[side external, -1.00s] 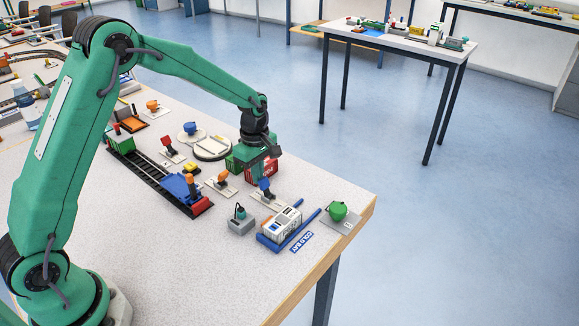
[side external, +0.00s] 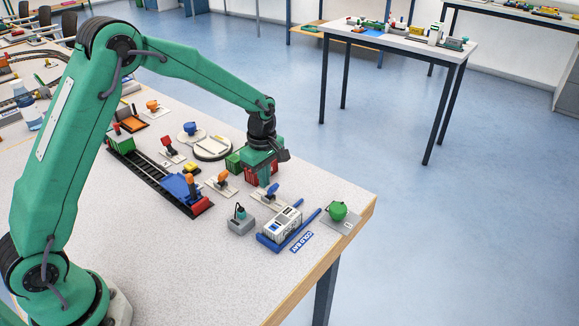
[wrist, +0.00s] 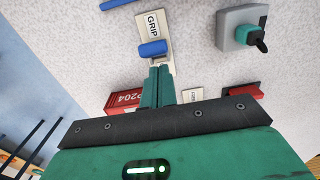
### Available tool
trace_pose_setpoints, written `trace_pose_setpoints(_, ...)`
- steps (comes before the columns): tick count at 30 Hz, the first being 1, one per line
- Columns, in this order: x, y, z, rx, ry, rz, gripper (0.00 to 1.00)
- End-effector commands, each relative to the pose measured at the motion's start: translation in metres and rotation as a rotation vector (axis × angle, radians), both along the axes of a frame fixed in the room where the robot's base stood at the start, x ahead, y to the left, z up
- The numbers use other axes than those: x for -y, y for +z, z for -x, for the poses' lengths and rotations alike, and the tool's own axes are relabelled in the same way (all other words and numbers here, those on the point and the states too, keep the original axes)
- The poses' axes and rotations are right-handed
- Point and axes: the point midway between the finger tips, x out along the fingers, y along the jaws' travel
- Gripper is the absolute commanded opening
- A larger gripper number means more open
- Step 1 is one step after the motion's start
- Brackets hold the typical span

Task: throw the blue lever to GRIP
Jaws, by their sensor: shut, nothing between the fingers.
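The blue lever (side external: 272,190) stands on a small pale plate near the table's right side, leaning to the right. In the wrist view its blue handle (wrist: 153,48) lies just beyond my fingertips, beside the GRIP label (wrist: 153,24) on the plate. My gripper (side external: 264,184) points down at the lever's left side. In the wrist view its two green fingers (wrist: 159,68) are together with nothing between them. They are very close to the handle; I cannot tell whether they touch it. The fingers hide the plate's other end.
A red container (wrist: 125,101) stands close beside my gripper. A grey box with a teal knob (side external: 240,222), a white vehicle (side external: 284,222) between blue rails and a green round object (side external: 337,210) are nearby. An orange lever (side external: 222,178) stands to the left.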

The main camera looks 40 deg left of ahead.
Motion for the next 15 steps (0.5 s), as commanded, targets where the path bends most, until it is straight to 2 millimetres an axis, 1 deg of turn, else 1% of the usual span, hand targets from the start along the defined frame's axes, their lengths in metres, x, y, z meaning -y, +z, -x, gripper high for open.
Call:
trace_pose_setpoints(9, -0.009, 0.000, 0.000, 0.000, 0.001, 0.000, 0.00)
trace_pose_setpoints(15, -0.012, 0.000, 0.000, 0.000, 0.001, 0.000, 0.00)
